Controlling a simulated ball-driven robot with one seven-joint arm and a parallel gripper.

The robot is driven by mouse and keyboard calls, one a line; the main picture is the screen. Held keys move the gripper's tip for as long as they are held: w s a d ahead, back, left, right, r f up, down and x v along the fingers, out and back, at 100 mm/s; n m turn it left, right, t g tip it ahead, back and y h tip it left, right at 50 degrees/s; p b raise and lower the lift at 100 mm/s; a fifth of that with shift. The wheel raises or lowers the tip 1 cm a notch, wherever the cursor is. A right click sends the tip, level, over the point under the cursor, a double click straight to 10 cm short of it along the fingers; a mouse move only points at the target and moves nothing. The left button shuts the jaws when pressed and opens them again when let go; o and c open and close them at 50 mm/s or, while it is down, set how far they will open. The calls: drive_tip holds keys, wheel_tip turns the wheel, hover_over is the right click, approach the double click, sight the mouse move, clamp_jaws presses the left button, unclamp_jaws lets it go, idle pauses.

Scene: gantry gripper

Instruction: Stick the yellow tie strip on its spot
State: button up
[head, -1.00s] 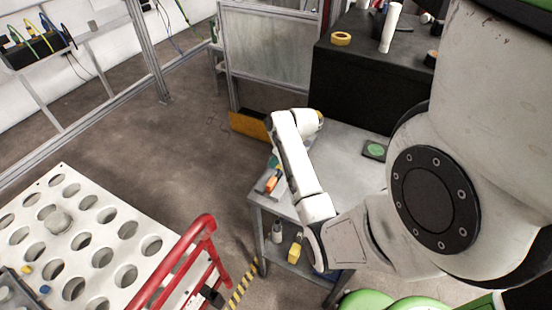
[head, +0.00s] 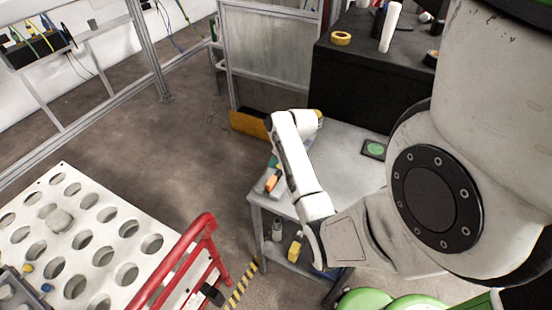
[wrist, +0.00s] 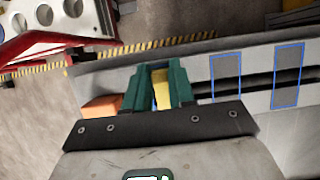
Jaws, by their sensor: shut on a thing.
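In the wrist view my gripper (wrist: 161,80) has its two green fingers closed around the yellow tie strip (wrist: 162,92), which shows as a narrow upright piece between them. Two blue-outlined rectangles, one nearer spot (wrist: 226,80) and one farther spot (wrist: 288,76), lie to the right of the fingers on a grey surface. The strip is apart from both outlines. In the head view my wrist hides most of the gripper and the strip.
An orange block (wrist: 100,107) is left of the fingers; an orange-tipped item (head: 271,183) lies on the grey table (head: 345,160) edge. A small device with a green screen (head: 374,149) lies on the table. A red rail (head: 180,262) and a white holed plate (head: 100,235) stand left.

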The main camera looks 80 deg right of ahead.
drive_tip(key=o, duration=1.3)
drive_tip(key=shift+o, duration=0.2)
drive_tip(key=shift+r+p, duration=0.6)
drive_tip(key=shift+r, duration=2.9)
